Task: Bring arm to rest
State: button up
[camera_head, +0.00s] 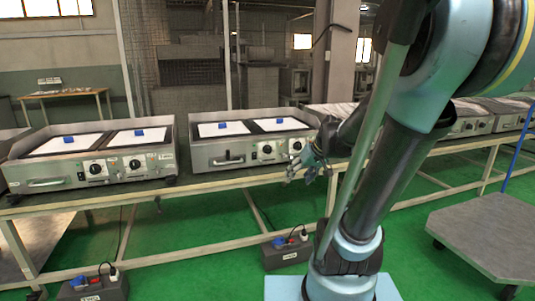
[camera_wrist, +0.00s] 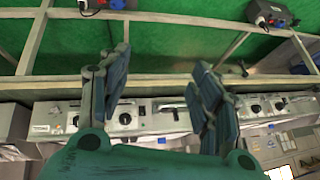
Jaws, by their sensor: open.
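My gripper (camera_head: 312,166) hangs at the end of my bent arm in the head view, at the front right of the nearer heating unit. In the wrist view, my gripper (camera_wrist: 162,65) shows two spread fingers with nothing between them. The heating unit (camera_head: 240,160) is a steel box with two dark plates, white sheets and small blue blocks on top, and black knobs in front. A second heating unit (camera_head: 95,165) stands to its left. I cannot tell whether my gripper touches the unit or the bench. My arm hides part of the bench.
A long bench (camera_head: 210,185) carries the units, with more steel units (camera_head: 465,120) at right. Power boxes (camera_head: 286,250) with cables stand low in front. A grey trolley (camera_head: 490,235) stands at lower right. Green floor (camera_head: 190,240) is open around them.

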jog(key=s+d+f+m+g+h, duration=0.1)
jog(key=s+d+f+h, duration=0.1)
jog(key=s, duration=0.7)
jog(key=s+d+f+m+g+h, duration=0.1)
jog(key=s+d+f, duration=0.3)
jog(key=s, duration=0.5)
jog(key=shift+s+d+f+m+g+h, duration=0.15)
jog(key=shift+d+f+m+g+h, duration=0.15)
jog(key=shift+d+g+h, duration=0.25)
